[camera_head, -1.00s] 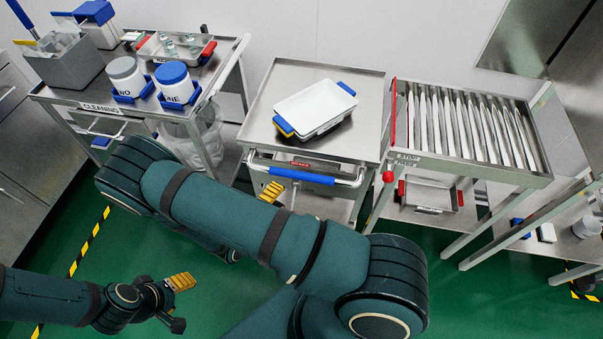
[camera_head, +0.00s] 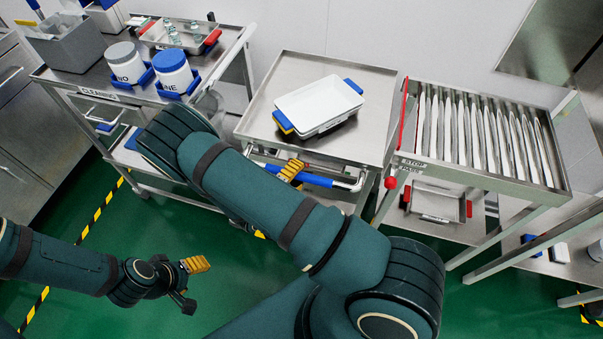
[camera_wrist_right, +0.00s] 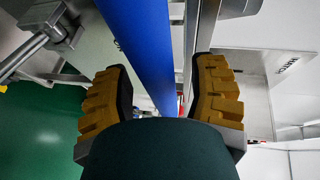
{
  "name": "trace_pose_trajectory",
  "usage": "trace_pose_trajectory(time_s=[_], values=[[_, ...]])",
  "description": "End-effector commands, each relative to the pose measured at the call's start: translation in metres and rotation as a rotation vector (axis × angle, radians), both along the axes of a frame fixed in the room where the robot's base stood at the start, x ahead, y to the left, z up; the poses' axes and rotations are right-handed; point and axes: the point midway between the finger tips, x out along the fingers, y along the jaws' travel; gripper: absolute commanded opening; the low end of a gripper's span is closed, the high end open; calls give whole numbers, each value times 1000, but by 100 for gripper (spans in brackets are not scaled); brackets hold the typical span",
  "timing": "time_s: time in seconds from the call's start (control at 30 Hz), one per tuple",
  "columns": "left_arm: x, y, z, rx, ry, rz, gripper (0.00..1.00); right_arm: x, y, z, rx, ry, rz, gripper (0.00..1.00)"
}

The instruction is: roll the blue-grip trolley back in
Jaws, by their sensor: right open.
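The trolley (camera_head: 262,118) stands in the middle of the head view, a steel cart with a flat top. Its blue grip (camera_head: 318,180) sits on a metal handle bar along its front. My right gripper (camera_head: 291,171) is at the left part of this grip. In the right wrist view the blue grip (camera_wrist_right: 138,40) runs between the open yellow-padded fingers (camera_wrist_right: 162,92), nearer the left one, with a gap to the right one. My arm hides part of the trolley's lower front. My left gripper (camera_head: 190,282) is open and empty above the green floor.
A cleaning table (camera_head: 95,85) with jars stands left, a slotted rack (camera_head: 480,140) with a red lever right. Green floor (camera_head: 110,215) is free in front.

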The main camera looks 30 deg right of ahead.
Motion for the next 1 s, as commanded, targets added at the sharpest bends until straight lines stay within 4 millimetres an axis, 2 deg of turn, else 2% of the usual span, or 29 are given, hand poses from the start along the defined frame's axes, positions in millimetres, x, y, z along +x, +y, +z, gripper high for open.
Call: trace_pose_trajectory(time_s=[0.23,0.27,0.3,0.43,0.6,0.77,0.97,1.0], values=[[0,0,0,0,-1,0,58,0,0,0,0,0,0,58],[0,0,0,0,-1,0,58,0,0,0,0,0,0,60],[0,0,0,0,-1,0,58,0,0,0,0,0,0,46],[0,0,0,0,-1,0,58,0,0,0,0,0,0,0],[0,0,1,0,0,0,58,1,-2,0,0,0,-1,0],[0,0,5,0,1,1,58,9,-12,1,-1,0,-3,0],[0,0,4,0,1,0,58,9,-11,1,-3,-1,-2,0],[0,0,4,0,1,1,58,9,-11,1,-3,-1,-2,36]])
